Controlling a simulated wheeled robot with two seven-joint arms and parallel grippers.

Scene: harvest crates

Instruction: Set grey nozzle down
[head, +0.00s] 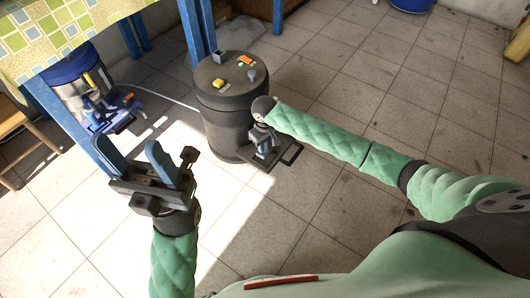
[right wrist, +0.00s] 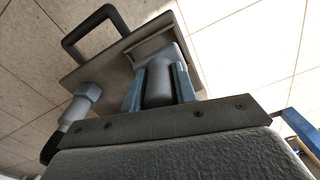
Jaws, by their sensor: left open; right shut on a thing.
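My left gripper (head: 158,165) is open and empty, to the left of the barrel.
The dark barrel (head: 232,110) carries a yellow block (head: 218,82), an orange piece (head: 246,60) and small grey pieces on its lid. The tiled floor at right is open.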

